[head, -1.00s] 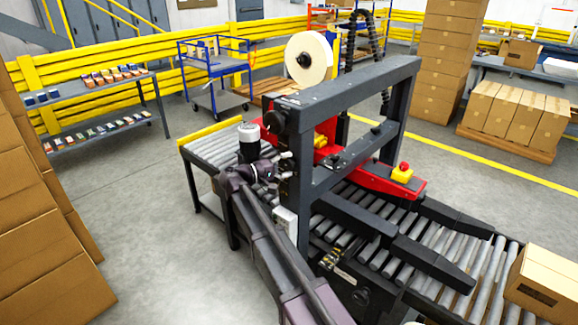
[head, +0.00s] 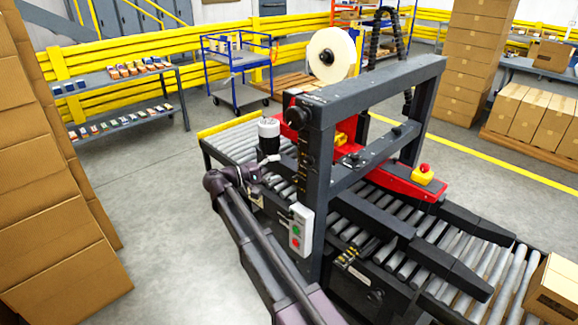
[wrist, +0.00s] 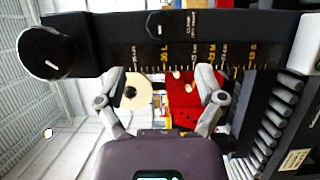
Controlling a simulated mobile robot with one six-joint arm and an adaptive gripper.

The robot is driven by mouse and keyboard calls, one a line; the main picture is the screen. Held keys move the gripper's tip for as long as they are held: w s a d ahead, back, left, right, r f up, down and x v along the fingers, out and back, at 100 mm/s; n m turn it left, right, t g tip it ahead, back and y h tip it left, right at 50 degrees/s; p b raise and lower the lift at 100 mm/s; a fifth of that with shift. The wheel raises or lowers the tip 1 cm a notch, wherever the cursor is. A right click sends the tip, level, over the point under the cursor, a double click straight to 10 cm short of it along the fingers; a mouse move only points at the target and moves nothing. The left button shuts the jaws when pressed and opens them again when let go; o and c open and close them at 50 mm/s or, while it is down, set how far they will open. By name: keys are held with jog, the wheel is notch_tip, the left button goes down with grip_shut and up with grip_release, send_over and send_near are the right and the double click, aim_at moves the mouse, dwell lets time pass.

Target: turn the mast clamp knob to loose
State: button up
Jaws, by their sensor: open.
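The dark mast (head: 312,190) of the machine stands upright in the head view and lies across the top of the wrist view (wrist: 100,32). A large round black knob (wrist: 45,52) with a white line sits at its end; it also shows in the head view (head: 297,114). A smaller black knob (wrist: 160,24) with a white pointer sits beside a small label on the mast.
A control box (head: 300,229) with green and red buttons is on the mast's near side. The roller conveyor (head: 345,230) runs beneath the frame, with a carton (head: 555,285) at the right. Stacked cartons (head: 60,250) stand at the left; the floor between is clear.

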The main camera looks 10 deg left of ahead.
jog(key=shift+v, duration=0.85)
jog(key=shift+d, duration=0.1)
jog(key=s+d+f+m+g+y, duration=0.1)
jog(key=d+f+g+y, duration=0.1)
jog(key=d+f, duration=0.35)
jog(key=s+d+f+g+y, duration=0.1)
jog(key=s+d+f+g, duration=0.1)
jog(key=d, duration=0.7)
jog(key=s+d+f+m+g+y, duration=0.1)
jog(key=d+f+g+y, duration=0.15)
jog(key=d, duration=0.45)
jog(key=s+d+f+m+g+y, duration=0.1)
jog(key=s+d+f+y, duration=0.3)
jog(key=s, duration=0.4)
jog(key=s+d+f+m+g+y, duration=0.1)
jog(key=s+d+f+m+y, duration=0.2)
jog(key=s+d+y, duration=0.3)
jog(key=shift+s+d+f, duration=0.8)
jog(key=shift+s+d, duration=0.2)
jog(key=shift+d, duration=0.15)
